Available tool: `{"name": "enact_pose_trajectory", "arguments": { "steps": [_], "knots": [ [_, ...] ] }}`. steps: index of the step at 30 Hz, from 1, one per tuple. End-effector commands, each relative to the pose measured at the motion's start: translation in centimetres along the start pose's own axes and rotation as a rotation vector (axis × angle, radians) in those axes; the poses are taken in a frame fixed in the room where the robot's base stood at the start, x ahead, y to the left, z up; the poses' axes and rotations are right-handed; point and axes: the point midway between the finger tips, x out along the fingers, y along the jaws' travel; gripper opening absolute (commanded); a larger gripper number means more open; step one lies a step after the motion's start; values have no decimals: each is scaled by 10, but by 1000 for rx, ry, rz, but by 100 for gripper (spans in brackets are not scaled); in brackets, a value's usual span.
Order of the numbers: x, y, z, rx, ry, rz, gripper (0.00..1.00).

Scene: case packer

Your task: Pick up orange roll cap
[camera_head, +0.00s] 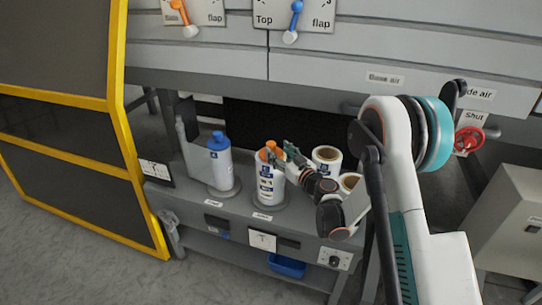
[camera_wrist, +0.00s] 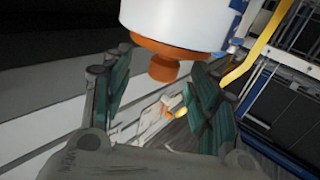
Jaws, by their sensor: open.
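The orange cap (camera_head: 268,150) tops a white bottle (camera_head: 266,186) with a dark blue label, standing upright on a round base on the grey ledge. My gripper (camera_head: 284,154) is at the cap's right side, reaching in from the right. In the wrist view the orange cap (camera_wrist: 164,62) with its wide collar shows beneath the white bottle body (camera_wrist: 180,20), as the camera is turned over. My gripper (camera_wrist: 160,86) is open there, with one finger on each side of the cap's narrow part. I see no clear contact between fingers and cap.
A blue-capped bottle (camera_head: 220,162) stands to the left on its own base. A blue bin (camera_head: 287,265) sits below. A yellow-framed panel (camera_head: 120,120) is at left.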

Motion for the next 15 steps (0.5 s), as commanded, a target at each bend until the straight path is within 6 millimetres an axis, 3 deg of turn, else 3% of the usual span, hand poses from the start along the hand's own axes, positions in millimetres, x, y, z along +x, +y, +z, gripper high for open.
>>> {"name": "enact_pose_trajectory", "arguments": {
  "steps": [9,15],
  "knots": [
    [42,-6,-2,0,0,-1,54],
    [50,-6,-4,0,0,0,54]
  ]
}}
